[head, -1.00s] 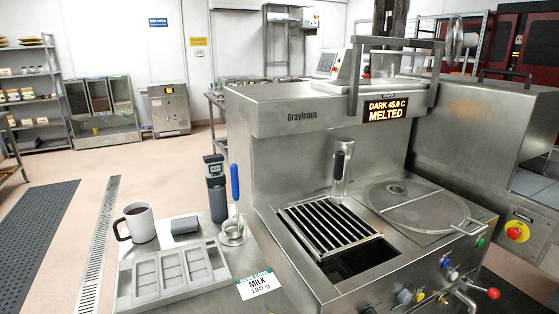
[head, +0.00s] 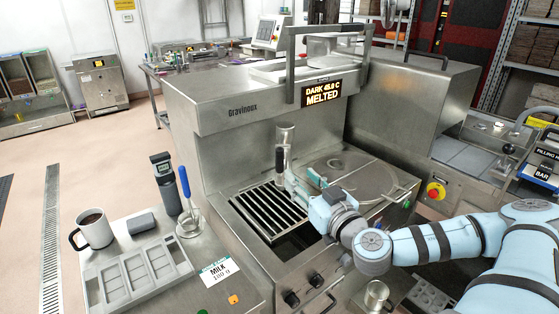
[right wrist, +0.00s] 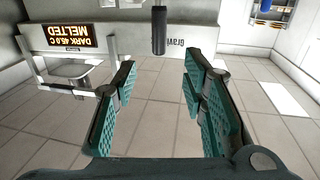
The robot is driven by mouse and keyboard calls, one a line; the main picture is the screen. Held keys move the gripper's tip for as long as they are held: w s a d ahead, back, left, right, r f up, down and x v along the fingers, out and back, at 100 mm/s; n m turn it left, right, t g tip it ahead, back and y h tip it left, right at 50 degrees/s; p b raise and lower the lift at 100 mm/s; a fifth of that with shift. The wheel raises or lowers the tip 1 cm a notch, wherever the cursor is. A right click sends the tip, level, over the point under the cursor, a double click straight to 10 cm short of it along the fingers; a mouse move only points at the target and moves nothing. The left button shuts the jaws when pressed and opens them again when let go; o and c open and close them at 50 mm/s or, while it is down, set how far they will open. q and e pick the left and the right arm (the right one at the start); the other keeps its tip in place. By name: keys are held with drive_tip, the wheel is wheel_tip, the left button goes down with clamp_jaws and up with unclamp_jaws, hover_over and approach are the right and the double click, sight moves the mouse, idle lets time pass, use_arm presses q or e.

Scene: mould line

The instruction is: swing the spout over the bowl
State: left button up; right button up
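The spout (head: 285,137) is a steel cylinder at the machine's front wall, behind the slatted grate, with an upright black handle (head: 280,160). The handle also shows in the right wrist view (right wrist: 159,30), ahead of and between the fingertips. The round bowl (head: 350,178), with a flat steel cover, is set in the deck right of the spout. My right gripper (head: 297,183) is over the deck, close to the handle and in front of the bowl, hiding part of its edge. In the right wrist view its teal-padded fingers (right wrist: 160,75) are apart with nothing between the pads. My left gripper is out of view.
The slatted grate (head: 268,210) lies over an opening left of the bowl. A side table at left holds a mould tray (head: 140,270), a mug (head: 93,230), a dark handheld device (head: 165,183) and a blue-handled tool (head: 185,185). A display reads "MELTED".

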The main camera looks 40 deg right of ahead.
sight(282, 159)
drive_tip(key=b+x, duration=0.1)
drive_tip(key=x, duration=0.5)
drive_tip(key=b+x, duration=0.1)
drive_tip(key=x, duration=0.4)
drive_tip(key=shift+w+d+f, duration=0.15)
drive_tip(key=shift+w+f, duration=0.05)
drive_tip(key=shift+w, duration=0.15)
drive_tip(key=shift+w+f, duration=0.1)
drive_tip(key=shift+w, duration=0.25)
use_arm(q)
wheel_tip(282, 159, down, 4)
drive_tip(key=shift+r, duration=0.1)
use_arm(e)
drive_tip(key=shift+s, duration=0.1)
drive_tip(key=shift+c, duration=0.3)
clamp_jaws()
